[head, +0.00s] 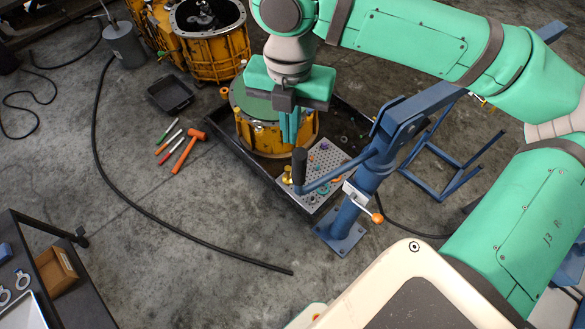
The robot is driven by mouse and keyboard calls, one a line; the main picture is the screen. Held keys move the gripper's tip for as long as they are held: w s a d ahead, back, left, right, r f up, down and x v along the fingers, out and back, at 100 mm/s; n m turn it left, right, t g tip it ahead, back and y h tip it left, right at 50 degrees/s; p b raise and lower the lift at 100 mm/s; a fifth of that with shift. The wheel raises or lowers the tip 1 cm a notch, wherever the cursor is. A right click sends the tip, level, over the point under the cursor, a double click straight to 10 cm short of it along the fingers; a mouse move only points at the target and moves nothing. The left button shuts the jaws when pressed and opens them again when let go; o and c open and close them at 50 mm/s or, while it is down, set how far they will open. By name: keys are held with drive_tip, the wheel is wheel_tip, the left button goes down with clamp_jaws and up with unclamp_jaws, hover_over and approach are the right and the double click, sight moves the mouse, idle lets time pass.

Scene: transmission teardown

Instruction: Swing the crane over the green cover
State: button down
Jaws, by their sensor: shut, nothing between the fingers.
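The blue crane (361,196) stands on a square floor plate at centre right. Its thick boom slants up and right, partly behind my arm. A thin bar reaches left from the crane to an upright black handle (299,167). The green cover (249,101) tops a yellow round housing (263,138) in a dark tray; my gripper hides part of it. My gripper (290,140) points down, shut and empty, just above the black handle in the picture. I cannot tell whether the fingertips touch the handle.
A perforated grey plate (321,171) with small parts lies in the dark tray (248,164). An orange mallet (187,150) and several hand tools lie left of it. A black hose (150,217) curves across the floor. A dark cart (62,308) stands lower left.

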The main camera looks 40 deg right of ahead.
wheel_tip(320, 180, down, 7)
idle(0.8)
